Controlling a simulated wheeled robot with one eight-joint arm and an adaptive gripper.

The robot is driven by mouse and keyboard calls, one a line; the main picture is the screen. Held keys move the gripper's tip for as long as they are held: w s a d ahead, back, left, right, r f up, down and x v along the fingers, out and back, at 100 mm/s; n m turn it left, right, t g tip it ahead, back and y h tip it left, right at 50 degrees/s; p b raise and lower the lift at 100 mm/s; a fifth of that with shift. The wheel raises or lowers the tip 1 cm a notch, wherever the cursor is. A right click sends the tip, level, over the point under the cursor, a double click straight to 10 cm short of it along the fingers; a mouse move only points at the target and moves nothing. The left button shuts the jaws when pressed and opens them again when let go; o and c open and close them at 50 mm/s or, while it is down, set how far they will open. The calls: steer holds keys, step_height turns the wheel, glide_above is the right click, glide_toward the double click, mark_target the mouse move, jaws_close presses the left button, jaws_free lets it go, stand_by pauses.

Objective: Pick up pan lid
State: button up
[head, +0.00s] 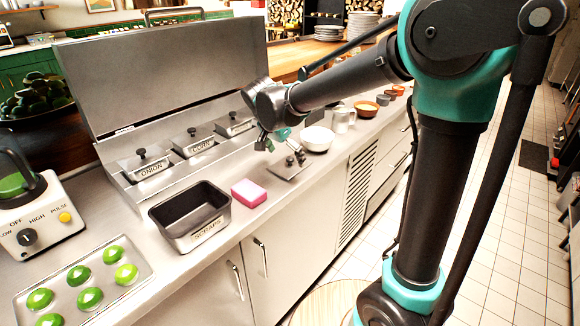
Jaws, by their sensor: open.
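A pan lid (285,171), a flat rectangular steel plate with a small dark knob, lies on the steel counter to the right of the pink sponge. My gripper (280,148) is open and points down just above this lid, close to its knob. The picture is too small to tell whether the fingers touch the knob. Similar lids with black knobs cover the onion pan (150,170), the corn pan (199,146) and a third pan (237,127) in the raised steel rail.
A scraps bin (190,237) and the pink sponge (249,193) stand left of the loose lid. A white bowl (317,139) is close on its right. A tray (130,268) of green halves and a blender (38,232) are at left. A tall steel hood (165,70) rises behind.

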mark_target(290, 163)
steer(key=shift+x, duration=1.25)
steer(key=c, duration=1.4)
